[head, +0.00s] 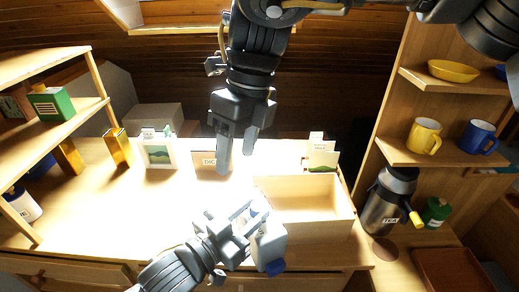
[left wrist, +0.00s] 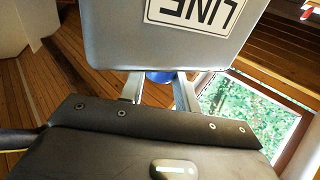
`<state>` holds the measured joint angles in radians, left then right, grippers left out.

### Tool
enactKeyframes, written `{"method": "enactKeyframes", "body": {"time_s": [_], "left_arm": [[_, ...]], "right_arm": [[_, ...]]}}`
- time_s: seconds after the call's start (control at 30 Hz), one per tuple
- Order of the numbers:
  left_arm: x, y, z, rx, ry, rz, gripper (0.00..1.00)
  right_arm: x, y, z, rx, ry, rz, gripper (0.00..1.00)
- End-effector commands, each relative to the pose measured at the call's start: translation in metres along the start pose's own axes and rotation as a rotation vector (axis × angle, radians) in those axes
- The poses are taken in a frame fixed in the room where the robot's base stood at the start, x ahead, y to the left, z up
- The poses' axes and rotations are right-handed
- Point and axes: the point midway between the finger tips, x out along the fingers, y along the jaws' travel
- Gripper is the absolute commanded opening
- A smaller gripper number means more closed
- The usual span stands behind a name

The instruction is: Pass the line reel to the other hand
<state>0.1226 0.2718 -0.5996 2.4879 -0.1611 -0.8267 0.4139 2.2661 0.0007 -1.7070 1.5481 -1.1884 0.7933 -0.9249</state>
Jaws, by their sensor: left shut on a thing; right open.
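The line reel (head: 270,244) is a pale grey block with a blue part at its lower end. My left gripper (head: 249,222) is shut on it, in front of the wooden box. In the left wrist view the reel (left wrist: 190,45) fills the top, its "LINE" label upside down, with a blue part showing between my left fingers (left wrist: 160,85). My right gripper (head: 236,160) is open and empty, pointing down above the table, higher up and a little left of the reel. The two grippers are apart.
An open wooden box (head: 305,200) sits behind the reel. A picture frame (head: 158,152) and a gold box (head: 117,147) stand on the table (head: 110,215). A dark flask (head: 388,200) stands at right. Shelves (head: 440,157) with mugs flank the right side.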

Motion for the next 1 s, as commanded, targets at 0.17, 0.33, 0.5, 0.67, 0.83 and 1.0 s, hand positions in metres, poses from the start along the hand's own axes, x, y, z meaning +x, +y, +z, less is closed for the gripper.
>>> {"method": "enactKeyframes", "body": {"time_s": [0.17, 0.33, 0.5, 0.67, 0.83, 1.0], "left_arm": [[0.000, 0.000, -0.001, 0.000, 0.002, 0.000, 0.00], [0.000, 0.000, -0.001, 0.000, 0.002, 0.000, 0.00], [0.000, 0.000, -0.001, 0.000, 0.002, 0.000, 0.00], [0.000, 0.000, -0.001, 0.000, 0.002, 0.000, 0.00], [0.000, 0.000, -0.001, 0.000, 0.002, 0.000, 0.00], [0.000, 0.000, -0.001, 0.000, 0.002, 0.000, 0.00]], "right_arm": [[0.005, -0.025, -0.021, -0.001, 0.096, -0.129, 0.58], [0.005, -0.031, -0.026, -0.001, 0.119, -0.156, 0.58], [0.013, -0.033, -0.027, -0.001, 0.119, -0.155, 0.58], [0.036, -0.035, -0.030, -0.002, 0.121, -0.150, 0.58], [0.069, -0.040, -0.034, -0.001, 0.119, -0.150, 0.58], [0.097, -0.044, -0.037, -0.001, 0.119, -0.150, 0.58]]}}
